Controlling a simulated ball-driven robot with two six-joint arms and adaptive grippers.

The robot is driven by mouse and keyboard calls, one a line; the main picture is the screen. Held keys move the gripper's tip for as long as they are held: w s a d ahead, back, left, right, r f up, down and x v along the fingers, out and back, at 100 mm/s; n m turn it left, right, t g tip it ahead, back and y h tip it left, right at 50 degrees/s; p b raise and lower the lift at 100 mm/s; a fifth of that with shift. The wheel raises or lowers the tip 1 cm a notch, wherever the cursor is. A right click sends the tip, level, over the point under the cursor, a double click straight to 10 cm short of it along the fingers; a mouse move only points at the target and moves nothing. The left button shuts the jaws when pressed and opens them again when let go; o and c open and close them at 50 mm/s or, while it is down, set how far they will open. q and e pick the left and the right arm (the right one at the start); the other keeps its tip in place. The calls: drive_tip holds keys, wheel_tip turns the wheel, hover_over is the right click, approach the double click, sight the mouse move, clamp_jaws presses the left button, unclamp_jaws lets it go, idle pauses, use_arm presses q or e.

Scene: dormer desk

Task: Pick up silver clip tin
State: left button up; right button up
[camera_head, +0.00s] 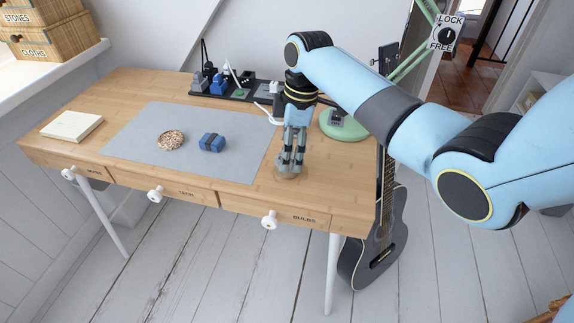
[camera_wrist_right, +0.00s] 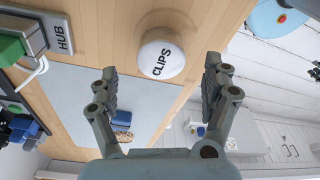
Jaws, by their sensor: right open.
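The clip tin (camera_wrist_right: 162,54) is a round, pale silver tin marked CLIPS, standing on the wooden desk in the right wrist view. It lies just beyond my right fingertips, between the two fingers and apart from them. In the head view the tin (camera_head: 287,175) is small and partly hidden behind and below my fingers, near the desk's front right. My right gripper (camera_head: 292,166) points down over it, open and empty; it also shows in the right wrist view (camera_wrist_right: 161,76). My left gripper is not in view.
A grey mat (camera_head: 135,145) holds a round speckled coaster (camera_head: 171,140) and a blue bundle (camera_head: 212,143). A paper pad (camera_head: 71,126) lies at left. A black organiser (camera_head: 235,94) and a green lamp base (camera_head: 344,126) stand behind. A guitar (camera_head: 376,245) leans beside the desk.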

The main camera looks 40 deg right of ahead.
drive_tip(key=f, duration=0.4)
drive_tip(key=shift+w+a+f+b, duration=0.1)
drive_tip(key=shift+a+b, duration=0.15)
drive_tip(key=shift+b, duration=0.05)
drive_tip(key=c, duration=1.3)
